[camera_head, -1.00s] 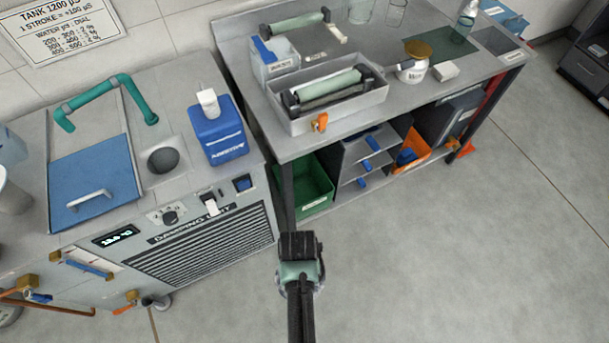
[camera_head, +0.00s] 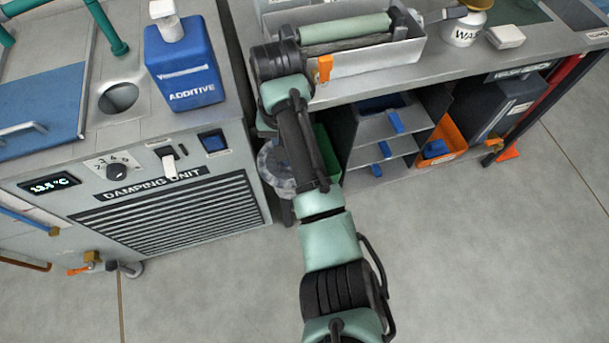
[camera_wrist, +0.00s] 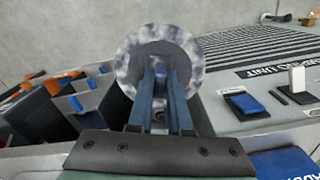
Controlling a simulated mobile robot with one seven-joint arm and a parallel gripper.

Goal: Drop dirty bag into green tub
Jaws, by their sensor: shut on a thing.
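A round, mottled grey-and-white thing, apparently the dirty bag (camera_head: 273,168), hangs between the damping unit and the bench in the head view. In the wrist view the bag (camera_wrist: 128,66) sits at the ends of my gripper's blue-grey fingers (camera_wrist: 158,80). My gripper is shut on it. The green tub (camera_head: 327,153) stands on the bench's lower shelf at its left end, just right of the bag. My arm hides most of the tub, and it is not clear in the wrist view. I cannot tell whether the bag is over its opening.
The damping unit (camera_head: 165,215) stands close on the left, with a blue additive bottle (camera_head: 187,75) on top. The bench top (camera_head: 420,55) edge overhangs the shelf. Grey shelves (camera_head: 380,150) and an orange bin (camera_head: 440,145) are right of the tub. The floor in front is clear.

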